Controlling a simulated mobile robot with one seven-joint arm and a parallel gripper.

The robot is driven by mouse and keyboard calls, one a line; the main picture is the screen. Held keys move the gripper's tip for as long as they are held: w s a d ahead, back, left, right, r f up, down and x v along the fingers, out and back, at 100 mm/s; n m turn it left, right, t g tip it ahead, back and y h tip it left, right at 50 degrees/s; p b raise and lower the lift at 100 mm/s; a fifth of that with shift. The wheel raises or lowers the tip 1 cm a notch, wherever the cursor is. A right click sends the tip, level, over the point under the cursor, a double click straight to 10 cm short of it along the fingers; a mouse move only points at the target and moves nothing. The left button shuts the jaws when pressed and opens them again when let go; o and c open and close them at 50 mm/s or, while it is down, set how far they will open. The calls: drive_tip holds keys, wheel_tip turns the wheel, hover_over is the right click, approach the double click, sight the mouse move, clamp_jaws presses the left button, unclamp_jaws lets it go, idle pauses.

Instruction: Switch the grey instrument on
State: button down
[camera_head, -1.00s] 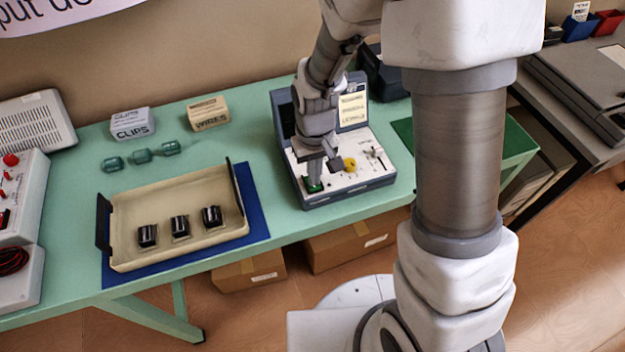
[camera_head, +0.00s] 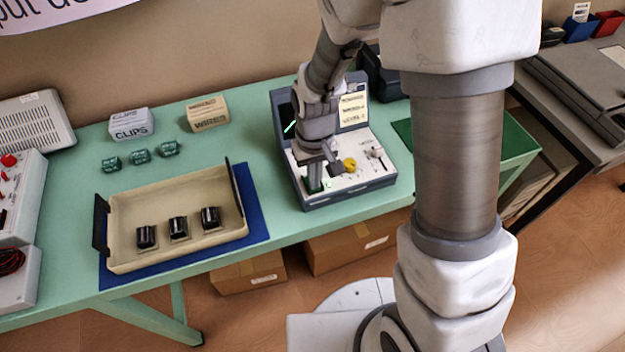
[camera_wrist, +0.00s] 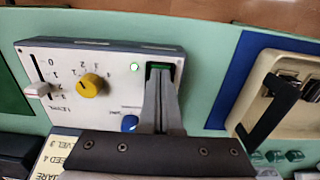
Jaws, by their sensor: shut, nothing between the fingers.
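The grey instrument (camera_head: 352,196) stands on the green bench, with a white front panel and a dark screen partly hidden by my arm. A bright green line (camera_head: 289,128) shows on its screen. In the wrist view its panel (camera_wrist: 70,60) carries a yellow knob (camera_wrist: 91,85), a slider (camera_wrist: 38,89), a blue knob (camera_wrist: 130,123) and a lit green lamp (camera_wrist: 134,67). A green rocker switch (camera_wrist: 160,68) in a black frame appears lit. My gripper (camera_wrist: 161,82) is shut and empty, its fingertips at the switch. I cannot tell whether they touch it.
A beige tray (camera_head: 120,210) with several black parts lies left of the instrument on a blue mat (camera_head: 252,205). Boxes of clips (camera_head: 131,124) and wires (camera_head: 208,113) stand behind, near small green terminal blocks (camera_head: 140,156). A dark case is behind the instrument, to the right.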

wheel_tip(320, 180, up, 7)
drive_tip(key=p, duration=0.5)
idle(0.6)
drive_tip(key=s+d+r+m+t, duration=0.1)
drive_tip(key=s+d+r, duration=0.15)
drive_tip(key=r, duration=0.55)
drive_tip(key=s+d+r+m+t, duration=0.1)
drive_tip(key=d+r+t, duration=0.15)
drive_tip(key=r, duration=0.45)
drive_tip(key=s+d+r+m+t, duration=0.1)
drive_tip(key=s+d+r+t, duration=0.1)
drive_tip(key=s+d+r, duration=0.3)
drive_tip(key=s+r, duration=0.3)
drive_tip(key=s, duration=0.1)
drive_tip(key=shift+d+r, duration=0.3)
